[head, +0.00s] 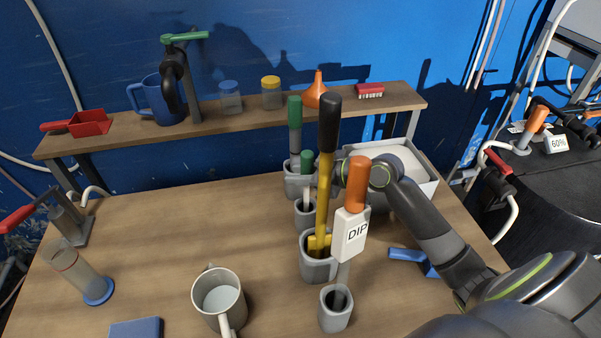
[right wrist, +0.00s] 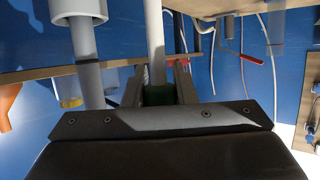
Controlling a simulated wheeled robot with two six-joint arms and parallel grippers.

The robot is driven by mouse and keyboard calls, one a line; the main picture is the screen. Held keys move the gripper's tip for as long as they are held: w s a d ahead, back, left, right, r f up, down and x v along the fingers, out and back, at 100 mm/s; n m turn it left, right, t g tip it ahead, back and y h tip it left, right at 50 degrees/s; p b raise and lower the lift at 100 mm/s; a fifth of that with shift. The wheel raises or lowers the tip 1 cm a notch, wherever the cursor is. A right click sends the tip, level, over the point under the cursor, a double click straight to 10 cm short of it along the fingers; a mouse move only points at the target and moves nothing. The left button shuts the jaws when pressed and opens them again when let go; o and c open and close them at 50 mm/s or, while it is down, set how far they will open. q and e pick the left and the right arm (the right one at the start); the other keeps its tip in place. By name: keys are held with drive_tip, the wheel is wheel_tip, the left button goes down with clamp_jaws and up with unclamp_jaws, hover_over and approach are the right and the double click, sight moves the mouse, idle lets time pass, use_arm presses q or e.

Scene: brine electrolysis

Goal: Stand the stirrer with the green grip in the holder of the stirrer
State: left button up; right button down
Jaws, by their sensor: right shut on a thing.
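The held stirrer has a green grip (head: 307,160) and a pale shaft pointing down. My right gripper (head: 318,167) is shut on the green grip, partly hidden behind the black-and-yellow tool. The right wrist view shows the green grip (right wrist: 158,95) between the fingers and the white shaft (right wrist: 153,40) running out of the picture. The shaft's lower end meets the mouth of a small grey holder (head: 306,212); I cannot tell how deep it sits. My left gripper is not in view.
Close around stand a taller green-handled tool (head: 295,112) in a grey holder, a black-and-yellow tool (head: 328,125), and an orange-handled tool (head: 356,185) labelled DIP. A white tray (head: 425,185) lies behind my arm. A mug (head: 218,300) stands in front; the table's left middle is clear.

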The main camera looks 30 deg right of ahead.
drive_tip(key=c, duration=1.1)
unclamp_jaws()
drive_tip(key=shift+s+d, duration=0.1)
drive_tip(key=p+v, duration=0.3)
drive_tip(key=v, duration=1.4)
drive_tip(key=shift+d, duration=0.1)
